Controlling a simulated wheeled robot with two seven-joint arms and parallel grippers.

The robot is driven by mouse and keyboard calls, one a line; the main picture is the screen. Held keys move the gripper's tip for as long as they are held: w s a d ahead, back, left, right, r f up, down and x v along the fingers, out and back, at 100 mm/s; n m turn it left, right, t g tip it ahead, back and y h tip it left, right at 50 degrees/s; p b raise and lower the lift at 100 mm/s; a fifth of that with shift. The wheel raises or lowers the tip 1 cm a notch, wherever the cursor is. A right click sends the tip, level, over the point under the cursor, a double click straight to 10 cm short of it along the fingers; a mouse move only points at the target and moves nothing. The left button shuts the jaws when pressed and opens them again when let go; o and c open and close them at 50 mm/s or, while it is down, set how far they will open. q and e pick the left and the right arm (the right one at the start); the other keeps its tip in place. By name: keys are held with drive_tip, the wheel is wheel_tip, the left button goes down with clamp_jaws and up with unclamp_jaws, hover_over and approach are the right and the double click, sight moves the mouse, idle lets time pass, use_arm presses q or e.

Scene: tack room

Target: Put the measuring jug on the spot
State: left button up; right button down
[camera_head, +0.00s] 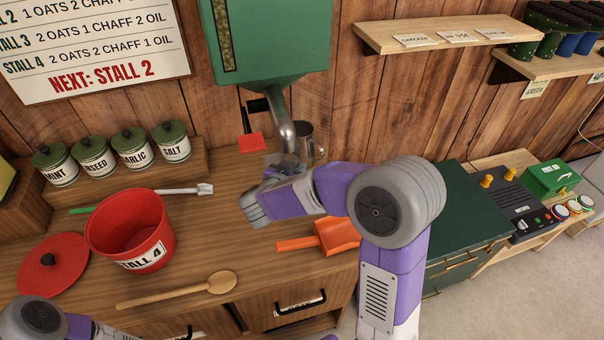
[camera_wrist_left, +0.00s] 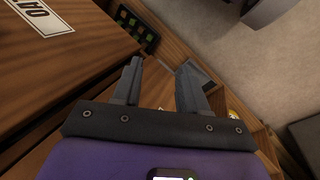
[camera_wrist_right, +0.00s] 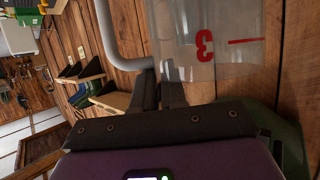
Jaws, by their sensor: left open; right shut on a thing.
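The measuring jug (camera_wrist_right: 215,45) is clear with a red 3 and a red line, and fills the top of the right wrist view. My right gripper (camera_wrist_right: 160,92) is shut on it, at its grey handle side. In the head view the jug (camera_head: 307,142) shows partly behind my right gripper (camera_head: 283,168), near the wall and beside the dispenser's spout. I cannot tell whether its base touches the counter. My left gripper (camera_wrist_left: 158,82) is open and empty beside wooden drawer fronts, low over the floor. No marked spot is clearly visible.
A green dispenser (camera_head: 268,40) with a bent spout and red paddle (camera_head: 251,143) hangs above. On the counter are a red bucket (camera_head: 127,232), its lid (camera_head: 52,265), a wooden spoon (camera_head: 190,288), an orange scoop (camera_head: 335,236), a white-ended spatula (camera_head: 190,190) and several canisters (camera_head: 132,147).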

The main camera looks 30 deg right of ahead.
drive_tip(key=shift+s+d+f+b, duration=0.15)
drive_tip(key=shift+d+f+b, duration=0.35)
drive_tip(key=shift+d+f, duration=0.25)
drive_tip(key=shift+f, duration=0.15)
drive_tip(key=c, duration=1.2)
unclamp_jaws()
drive_tip(key=shift+o, duration=0.2)
